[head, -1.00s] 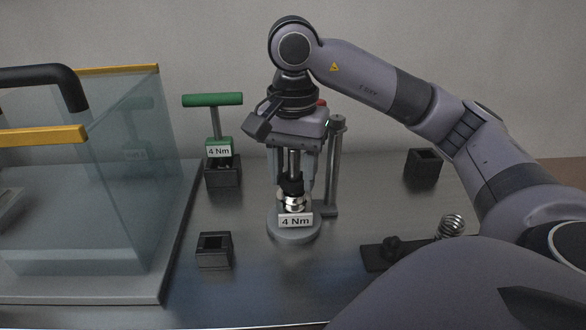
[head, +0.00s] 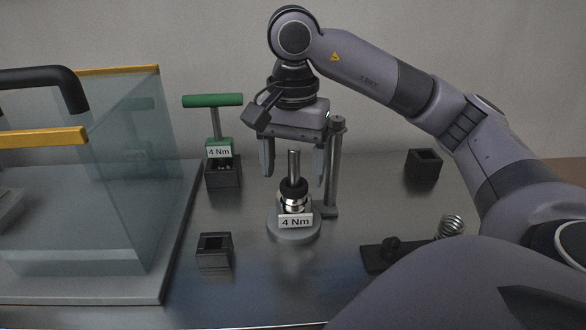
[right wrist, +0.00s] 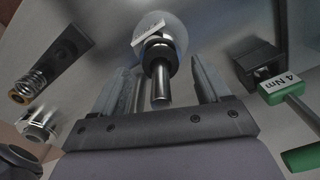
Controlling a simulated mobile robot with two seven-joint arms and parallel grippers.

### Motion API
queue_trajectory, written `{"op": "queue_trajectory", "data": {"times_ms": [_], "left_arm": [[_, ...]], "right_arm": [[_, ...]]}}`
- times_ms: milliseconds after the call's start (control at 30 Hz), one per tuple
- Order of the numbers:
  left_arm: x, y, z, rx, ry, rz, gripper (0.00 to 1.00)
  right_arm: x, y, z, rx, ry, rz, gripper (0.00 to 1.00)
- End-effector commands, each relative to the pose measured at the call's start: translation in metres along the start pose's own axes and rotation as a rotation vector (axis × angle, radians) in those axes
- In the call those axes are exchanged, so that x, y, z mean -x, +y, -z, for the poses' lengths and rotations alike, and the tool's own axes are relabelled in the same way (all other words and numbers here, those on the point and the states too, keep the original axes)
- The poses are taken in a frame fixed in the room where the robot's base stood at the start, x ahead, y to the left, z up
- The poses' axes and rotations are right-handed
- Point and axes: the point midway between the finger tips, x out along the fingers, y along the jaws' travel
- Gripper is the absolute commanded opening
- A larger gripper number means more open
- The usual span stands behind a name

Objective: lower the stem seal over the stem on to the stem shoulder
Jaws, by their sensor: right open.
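The bright metal stem (head: 293,163) stands upright on a round grey base (head: 293,234) with a "4 Nm" label. The black stem seal (head: 293,189) is around the stem's lower part, just above the shiny metal stem shoulder (head: 290,204); it looks level and seated there, though the contact line is not clear. My right gripper (head: 294,178) is open, one finger on each side of the stem, apart from it and the seal. In the right wrist view the stem (right wrist: 160,90) points up between the spread fingers, with the seal (right wrist: 152,60) below. My left gripper is out of view.
A grey post (head: 335,165) stands close right of the stem. A green T-handle tool (head: 213,100) sits in a black holder behind left. A glass enclosure (head: 125,170) fills the left.

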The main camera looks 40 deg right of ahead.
Motion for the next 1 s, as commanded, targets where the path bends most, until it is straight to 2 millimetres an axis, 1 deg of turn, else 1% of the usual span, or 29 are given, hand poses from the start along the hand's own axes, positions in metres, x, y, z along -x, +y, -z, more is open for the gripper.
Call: {"op": "queue_trajectory", "data": {"times_ms": [33,100,200,333,600,1000], "left_arm": [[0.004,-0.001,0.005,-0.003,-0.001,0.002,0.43],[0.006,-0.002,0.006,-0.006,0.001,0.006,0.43],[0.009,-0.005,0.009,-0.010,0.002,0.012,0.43],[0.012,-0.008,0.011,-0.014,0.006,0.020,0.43],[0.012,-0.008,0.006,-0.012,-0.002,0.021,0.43],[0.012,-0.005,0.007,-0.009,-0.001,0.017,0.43]], "right_arm": [[0.013,0.000,0.001,-0.002,0.003,0.003,0.76],[0.023,0.000,0.000,-0.001,0.002,0.002,0.76],[0.035,0.000,0.000,-0.001,0.002,0.002,0.76],[0.045,0.000,0.000,-0.001,0.001,0.001,0.76],[0.049,0.000,0.000,-0.001,0.000,0.000,0.76],[0.049,0.000,0.000,0.000,0.000,0.000,0.76]]}}
